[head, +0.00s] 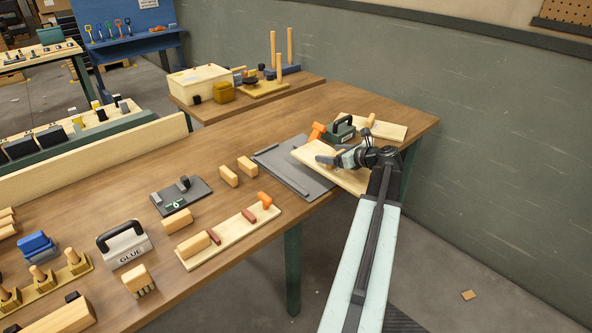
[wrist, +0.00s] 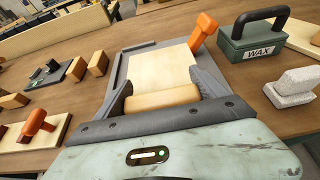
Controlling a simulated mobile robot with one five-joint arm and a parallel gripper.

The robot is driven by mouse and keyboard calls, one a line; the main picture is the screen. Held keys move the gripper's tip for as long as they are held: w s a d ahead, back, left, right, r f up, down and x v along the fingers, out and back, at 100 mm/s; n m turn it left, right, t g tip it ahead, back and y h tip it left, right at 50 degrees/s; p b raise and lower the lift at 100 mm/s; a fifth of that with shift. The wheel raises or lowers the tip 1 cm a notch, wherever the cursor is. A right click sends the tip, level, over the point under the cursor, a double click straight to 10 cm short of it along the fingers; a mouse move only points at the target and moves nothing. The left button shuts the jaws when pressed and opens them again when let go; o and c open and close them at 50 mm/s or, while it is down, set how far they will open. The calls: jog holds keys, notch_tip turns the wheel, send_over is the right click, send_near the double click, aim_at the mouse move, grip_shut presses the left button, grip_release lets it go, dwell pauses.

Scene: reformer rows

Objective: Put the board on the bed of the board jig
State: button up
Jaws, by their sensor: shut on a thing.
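The board (head: 349,179) is a pale wooden panel with a rounded wooden grip block on top. My gripper (head: 334,160) is shut on this block. In the wrist view my gripper (wrist: 163,95) has one dark finger on each side of the block, and the board (wrist: 163,70) reaches out beyond it. The board jig (head: 272,160) is a flat grey bed with raised strips, at the table's edge. In the wrist view the jig (wrist: 125,75) shows left of and beyond the board. The board overlaps the jig's right part in view; I cannot tell whether they touch.
An orange-handled tool (head: 318,130) and a green WAX box (head: 341,131) stand close behind the board. Two wooden blocks (head: 229,176) lie left of the jig. A grey GLUE box (head: 124,245) stands farther left. The table between them has some free room.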

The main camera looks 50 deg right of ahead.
aim_at(293, 154)
jog(key=w+a, duration=0.1)
jog(key=w, duration=0.3)
jog(key=w+a+f+b, duration=0.1)
jog(key=w+a, duration=0.1)
jog(key=w, duration=0.3)
jog(key=w+a, duration=0.1)
jog(key=w, duration=0.4)
jog(key=shift+w+a+f, duration=0.2)
jog(key=shift+a, duration=0.15)
notch_tip(293, 154, down, 4)
jog(key=b, duration=0.4)
jog(key=shift+r, duration=0.25)
jog(key=o, duration=1.6)
jog(key=shift+f, duration=0.2)
jog(key=o, duration=0.3)
jog(key=shift+o, duration=0.2)
jog(key=shift+r, duration=0.3)
jog(key=p+v, duration=0.4)
jog(key=v, duration=0.7)
jog(key=shift+s+a+r+p, duration=0.15)
jog(key=shift+s+p, duration=0.1)
jog(key=shift+p, duration=0.15)
jog(key=shift+s, duration=0.25)
